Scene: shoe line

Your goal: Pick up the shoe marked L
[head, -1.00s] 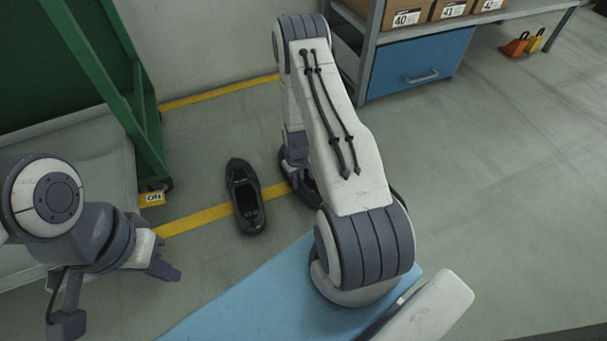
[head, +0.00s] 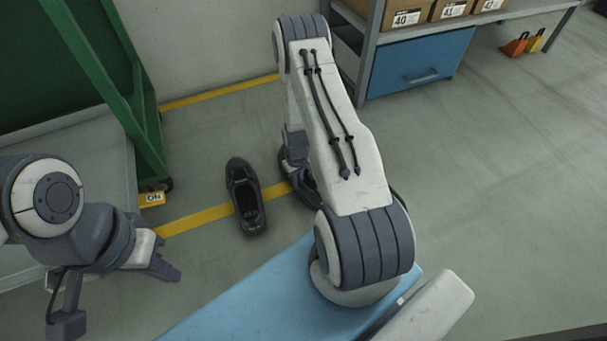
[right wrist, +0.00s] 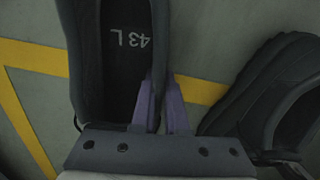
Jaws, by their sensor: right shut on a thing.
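The shoe marked L (right wrist: 123,80) is black, with "43 L" printed on its insole, at left in the right wrist view. My right gripper (right wrist: 163,100) is shut on its side wall, one finger inside the opening and one outside. My left gripper (head: 166,262) is away from both shoes at lower left.
A yellow floor line (head: 200,218) runs beneath the shoes. A shelf with boxes (head: 407,18) and a blue drawer (head: 420,64) stand behind.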

